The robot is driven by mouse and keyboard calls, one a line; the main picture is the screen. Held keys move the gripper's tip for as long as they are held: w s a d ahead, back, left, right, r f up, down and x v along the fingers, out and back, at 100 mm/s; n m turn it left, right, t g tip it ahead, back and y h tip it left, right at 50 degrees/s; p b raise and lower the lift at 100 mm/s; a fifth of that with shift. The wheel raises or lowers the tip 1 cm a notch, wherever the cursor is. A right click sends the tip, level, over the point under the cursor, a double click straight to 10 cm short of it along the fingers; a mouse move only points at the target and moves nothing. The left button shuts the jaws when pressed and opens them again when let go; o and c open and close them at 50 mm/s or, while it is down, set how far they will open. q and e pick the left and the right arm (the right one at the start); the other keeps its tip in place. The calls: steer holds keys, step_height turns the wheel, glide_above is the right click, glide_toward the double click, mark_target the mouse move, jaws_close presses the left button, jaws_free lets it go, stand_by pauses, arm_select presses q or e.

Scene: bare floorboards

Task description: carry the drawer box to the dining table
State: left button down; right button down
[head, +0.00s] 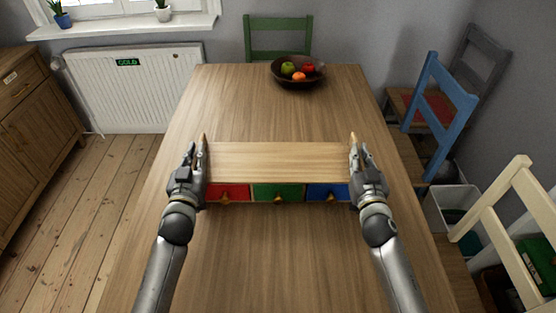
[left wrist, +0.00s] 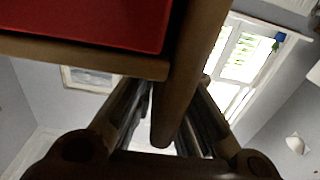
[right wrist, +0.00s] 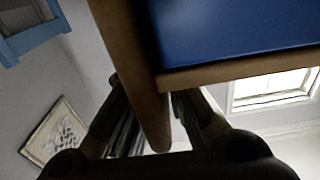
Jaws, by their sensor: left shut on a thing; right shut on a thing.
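The drawer box (head: 280,160) has a light wooden top and red, green and blue drawer fronts with small knobs. It is level over the middle of the dining table (head: 280,255); I cannot tell whether it touches the tabletop. My left gripper (head: 196,158) is shut on the left side of the box. My right gripper (head: 362,155) is shut on the right side. The left wrist view shows the red drawer (left wrist: 90,22) and the side panel (left wrist: 188,75) between the fingers. The right wrist view shows the blue drawer (right wrist: 235,28) and the other panel (right wrist: 135,70) between the fingers.
A dark bowl of fruit (head: 299,82) stands at the table's far end. A green chair (head: 278,24) is behind it; blue (head: 447,90) and cream (head: 495,195) chairs stand at the right. The tabletop is clear in front of and behind the box.

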arm_select(q)
steer(key=c, duration=1.5)
jaws_free()
arm_select(e)
steer(key=c, duration=1.5)
jaws_free()
steer(key=shift+s+f, duration=0.1)
steer(key=shift+s, duration=0.4)
arm_select(q)
steer(key=s, duration=1.2)
arm_select(e)
steer(key=s, duration=1.1)
